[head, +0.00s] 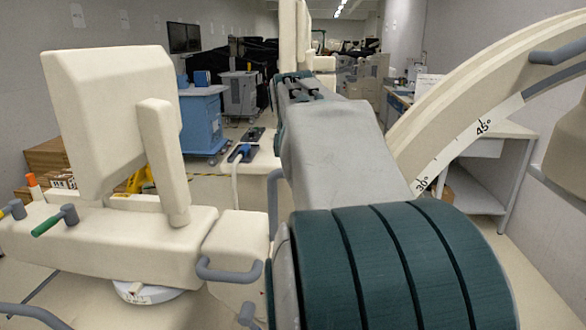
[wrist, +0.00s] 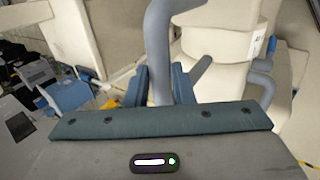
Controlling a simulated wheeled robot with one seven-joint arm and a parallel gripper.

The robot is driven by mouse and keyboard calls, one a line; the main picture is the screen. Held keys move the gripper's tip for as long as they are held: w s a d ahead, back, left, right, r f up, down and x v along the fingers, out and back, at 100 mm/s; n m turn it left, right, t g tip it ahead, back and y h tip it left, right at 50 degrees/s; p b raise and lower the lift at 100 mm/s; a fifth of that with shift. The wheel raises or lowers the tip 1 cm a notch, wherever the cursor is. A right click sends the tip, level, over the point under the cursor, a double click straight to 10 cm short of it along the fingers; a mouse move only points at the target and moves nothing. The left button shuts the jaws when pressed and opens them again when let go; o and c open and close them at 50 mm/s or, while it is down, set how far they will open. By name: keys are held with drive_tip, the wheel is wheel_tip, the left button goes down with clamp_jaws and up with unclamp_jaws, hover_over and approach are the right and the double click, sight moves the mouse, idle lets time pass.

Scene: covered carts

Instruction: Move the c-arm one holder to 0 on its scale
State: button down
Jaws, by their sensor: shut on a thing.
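In the wrist view my gripper (wrist: 160,86) is shut on a grey-blue bar handle (wrist: 157,45), with a dark teal finger on each side. Cream machine parts (wrist: 215,45) stand just beyond it, one with a small white label. In the head view a large cream c-arm arc (head: 450,105) rises at the right. Its white scale strip (head: 465,140) shows 30° and 45°; no 0 mark is readable. My arm hides the lower arc and whatever holds it. My gripper's fingers cannot be made out in the head view.
Another cream machine (head: 110,115) stands at the left, its base (head: 100,240) carrying grey handles over a white disc (head: 145,292) with small marks. A blue cart (head: 202,115) stands behind. A table (head: 490,150) is at the right. Some floor shows between.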

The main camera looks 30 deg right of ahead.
drive_tip(key=c, duration=1.5)
unclamp_jaws()
drive_tip(key=shift+a+f, duration=0.1)
drive_tip(key=shift+c, duration=0.2)
drive_tip(key=shift+o, duration=1.4)
drive_tip(key=shift+w+d, duration=0.15)
drive_tip(key=shift+d, duration=0.05)
drive_tip(key=shift+a+r, duration=0.1)
drive_tip(key=shift+r, duration=0.1)
drive_tip(key=v, duration=1.3)
drive_tip(key=shift+s+r+p, duration=0.2)
drive_tip(key=shift+s+p, duration=0.05)
drive_tip(key=shift+p, duration=0.1)
drive_tip(key=shift+a, duration=0.1)
